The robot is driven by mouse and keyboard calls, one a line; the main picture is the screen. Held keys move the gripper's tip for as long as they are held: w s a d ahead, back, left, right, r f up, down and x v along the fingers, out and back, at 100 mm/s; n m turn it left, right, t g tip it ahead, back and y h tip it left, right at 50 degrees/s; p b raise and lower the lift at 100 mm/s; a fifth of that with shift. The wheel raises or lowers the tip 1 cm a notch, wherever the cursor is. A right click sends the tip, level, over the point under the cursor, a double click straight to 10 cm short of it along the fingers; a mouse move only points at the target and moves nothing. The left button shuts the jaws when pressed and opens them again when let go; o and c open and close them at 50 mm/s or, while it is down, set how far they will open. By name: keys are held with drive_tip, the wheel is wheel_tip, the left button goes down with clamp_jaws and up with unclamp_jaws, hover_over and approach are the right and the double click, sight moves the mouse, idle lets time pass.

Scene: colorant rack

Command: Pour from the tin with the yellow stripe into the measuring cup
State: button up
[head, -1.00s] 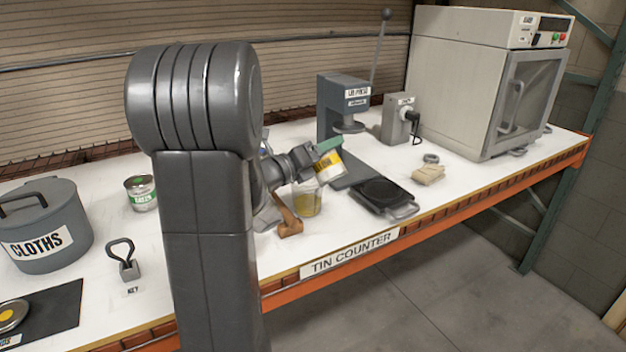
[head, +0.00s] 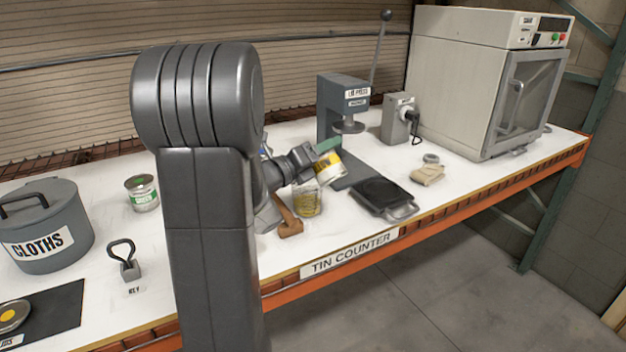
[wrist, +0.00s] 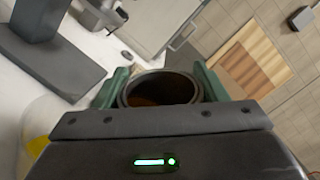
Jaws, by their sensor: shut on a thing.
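The tin with the yellow stripe (head: 327,165) is in my gripper (head: 318,152), tilted, just above and to the right of the measuring cup. My gripper is shut on it. In the wrist view the green fingers of my gripper (wrist: 160,92) press the tin's sides, and its dark open mouth (wrist: 160,90) shows brownish inside. The clear measuring cup (head: 307,201) stands upright on the counter with yellow content inside. Part of the cup also shows at the left of the wrist view (wrist: 38,130). I cannot make out a falling stream.
A green-labelled tin (head: 141,193), a CLOTHS pot (head: 45,240) and a key holder (head: 127,265) stand left. A brown wooden thing (head: 289,222) lies beside the cup.

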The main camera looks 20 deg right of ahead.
sight(344, 169)
drive_tip(key=shift+w+a+r+n+t+p, duration=0.1)
drive_tip(key=shift+w+r+n+t+p, duration=0.1)
drive_tip(key=shift+n+p, duration=0.6)
drive_tip(key=shift+w+r+n+t+p, duration=0.1)
drive_tip(key=shift+r+n+t+p, duration=0.1)
drive_tip(key=shift+n+p, duration=0.55)
idle(2.6)
